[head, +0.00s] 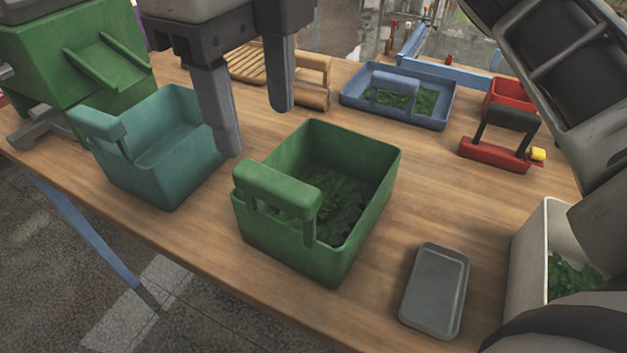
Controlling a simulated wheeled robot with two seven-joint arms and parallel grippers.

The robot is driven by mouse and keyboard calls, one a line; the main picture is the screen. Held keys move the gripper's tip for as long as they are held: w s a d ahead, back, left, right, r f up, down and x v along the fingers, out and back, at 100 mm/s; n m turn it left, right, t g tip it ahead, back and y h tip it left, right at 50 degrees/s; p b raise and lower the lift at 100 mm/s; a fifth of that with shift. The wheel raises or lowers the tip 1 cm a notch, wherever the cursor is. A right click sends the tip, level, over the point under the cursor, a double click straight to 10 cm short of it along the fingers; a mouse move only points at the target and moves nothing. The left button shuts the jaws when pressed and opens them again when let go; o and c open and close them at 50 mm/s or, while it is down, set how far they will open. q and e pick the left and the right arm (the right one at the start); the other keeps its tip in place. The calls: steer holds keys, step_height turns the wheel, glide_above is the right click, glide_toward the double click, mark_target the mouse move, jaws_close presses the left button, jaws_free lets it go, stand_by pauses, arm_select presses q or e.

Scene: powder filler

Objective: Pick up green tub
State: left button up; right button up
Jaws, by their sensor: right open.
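The green tub (375,205) stands upright on the wooden table in the middle of the head view. It has a raised green handle (277,187) on its near left side and dark green leafy or lumpy stuff (340,200) inside. My right gripper (254,128) hangs in from the top, with its two grey fingers apart and nothing between them. Its fingers are above and behind the left part of the tub, near the teal tub, and look clear of the handle. My left gripper does not show.
A teal tub (160,165) stands left of the green tub. A green machine (85,60) is at the far left. A blue tray (440,105) and a red item (493,156) are behind. A grey tray (435,290) and a white bin (530,245) are at the right.

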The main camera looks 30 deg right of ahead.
mark_target(275, 179)
step_height(275, 179, down, 7)
steer(key=shift+r, duration=0.1)
steer(key=shift+w+d+f+p, duration=0.1)
steer(key=shift+d+f+p, duration=0.15)
steer(key=shift+f, duration=1.1)
steer(key=shift+d+f+p, duration=0.1)
steer(key=shift+d+f, duration=0.1)
steer(key=shift+f, duration=1.15)
jaws_close()
